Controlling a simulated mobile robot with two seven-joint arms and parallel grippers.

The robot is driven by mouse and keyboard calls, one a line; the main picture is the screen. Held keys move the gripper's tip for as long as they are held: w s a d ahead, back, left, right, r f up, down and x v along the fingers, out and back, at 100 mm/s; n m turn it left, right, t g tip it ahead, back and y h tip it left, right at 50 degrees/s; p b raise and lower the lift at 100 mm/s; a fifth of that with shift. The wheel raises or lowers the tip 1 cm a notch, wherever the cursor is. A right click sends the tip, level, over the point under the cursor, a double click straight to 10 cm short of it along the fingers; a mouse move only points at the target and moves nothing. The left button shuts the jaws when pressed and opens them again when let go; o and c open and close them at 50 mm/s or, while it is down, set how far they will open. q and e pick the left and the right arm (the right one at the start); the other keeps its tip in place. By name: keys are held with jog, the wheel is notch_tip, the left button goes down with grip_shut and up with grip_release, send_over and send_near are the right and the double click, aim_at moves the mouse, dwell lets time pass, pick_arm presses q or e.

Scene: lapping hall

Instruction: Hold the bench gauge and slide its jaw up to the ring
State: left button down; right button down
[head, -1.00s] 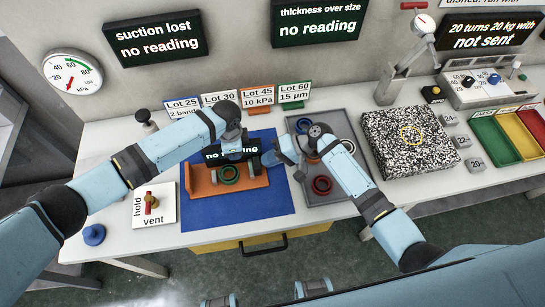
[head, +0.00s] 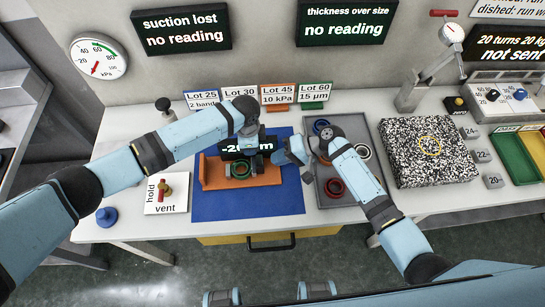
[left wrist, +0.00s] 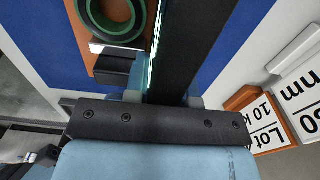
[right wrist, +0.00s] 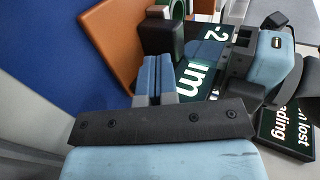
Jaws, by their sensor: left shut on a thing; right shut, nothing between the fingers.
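The bench gauge has an orange base (head: 212,174), dark blocks and a display (head: 236,149) reading a negative number, partly hidden. A green ring (head: 240,170) lies on the base, close against a dark block; the left wrist view shows the ring (left wrist: 133,38) too. My left gripper (head: 248,131) is shut on the gauge's dark upper body (left wrist: 188,40). My right gripper (head: 283,158) is shut and empty at the gauge's right end. In the right wrist view its fingers (right wrist: 155,78) are beside the dark jaw block (right wrist: 160,37). Whether they touch is unclear.
A blue mat (head: 225,210) lies under the gauge. A grey tray (head: 352,194) with a red ring (head: 335,187) and other rings is at right, beside a speckled plate (head: 428,165). A hold/vent valve panel (head: 167,204) is at left.

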jog(key=v, duration=1.1)
jog(key=shift+d+f, duration=0.25)
jog(key=shift+d, duration=0.25)
pick_arm(q)
jog(key=c, duration=0.9)
grip_release()
notch_tip(320, 180, up, 12)
jog(key=shift+r, duration=0.1)
